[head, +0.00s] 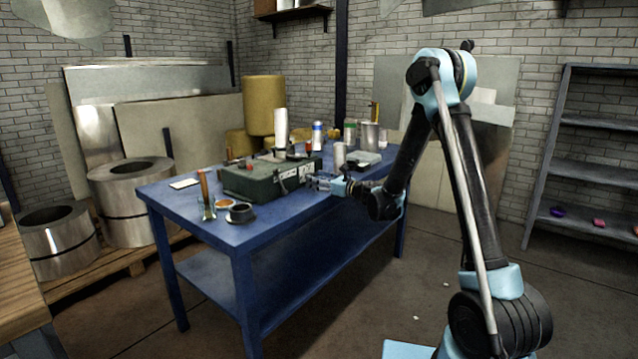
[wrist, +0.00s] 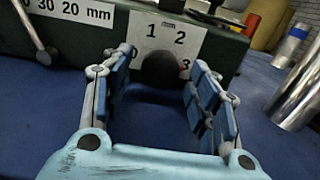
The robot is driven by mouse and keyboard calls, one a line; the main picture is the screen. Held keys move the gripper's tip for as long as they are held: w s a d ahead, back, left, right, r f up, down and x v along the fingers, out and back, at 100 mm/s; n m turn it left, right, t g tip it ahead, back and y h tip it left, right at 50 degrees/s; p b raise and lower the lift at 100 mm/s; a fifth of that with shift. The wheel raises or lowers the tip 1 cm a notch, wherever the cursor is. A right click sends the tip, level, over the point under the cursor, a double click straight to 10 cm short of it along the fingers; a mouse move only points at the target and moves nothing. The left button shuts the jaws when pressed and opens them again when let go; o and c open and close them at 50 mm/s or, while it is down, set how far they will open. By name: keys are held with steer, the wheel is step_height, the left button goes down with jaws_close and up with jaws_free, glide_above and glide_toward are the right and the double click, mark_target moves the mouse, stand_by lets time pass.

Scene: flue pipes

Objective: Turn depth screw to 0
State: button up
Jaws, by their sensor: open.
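A dark green machine box (head: 262,176) stands on the blue table. In the wrist view, its front bears a white dial plate (wrist: 147,35) marked 1, 2 and 3. A dark round knob (wrist: 162,68), which looks like the depth screw, covers part of this plate. In the head view my gripper (head: 322,183) is at the box's right front side.
A second plate (wrist: 72,8) marked in mm and a metal lever (wrist: 34,28) are left of the knob. Metal cylinders (wrist: 295,95) stand to the right. In the head view, a dark cup (head: 240,213) and a glass jar (head: 207,210) stand near the table's front corner.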

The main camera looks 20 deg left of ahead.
steer(key=c, duration=1.1)
steer(key=shift+o, duration=0.2)
steer(key=shift+n, duration=2.3)
steer(key=o, duration=1.1)
steer(key=shift+c, duration=0.2)
